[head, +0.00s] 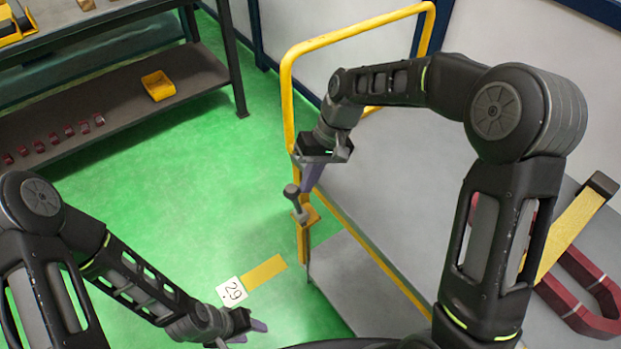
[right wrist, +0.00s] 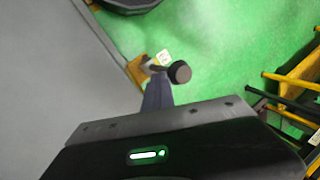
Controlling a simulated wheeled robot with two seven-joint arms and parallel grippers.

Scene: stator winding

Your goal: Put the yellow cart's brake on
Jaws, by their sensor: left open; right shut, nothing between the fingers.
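The yellow cart has a yellow push rail (head: 287,95) and a grey deck (head: 400,170). A brake lever with a dark round knob (head: 291,190) sits on a yellow bracket (head: 306,217) at the cart's near left corner. The knob also shows in the right wrist view (right wrist: 180,72). My right gripper (head: 309,186) is shut and empty, pointing down right beside the lever; its purple fingers (right wrist: 158,97) partly cover the lever shaft. I cannot tell whether they touch it. My left gripper (head: 258,328) is open and empty, low over the green floor.
A dark shelf unit (head: 130,100) at the upper left holds a yellow bin (head: 158,86) and several small red parts. A marker numbered 29 (head: 232,291) is on the floor.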

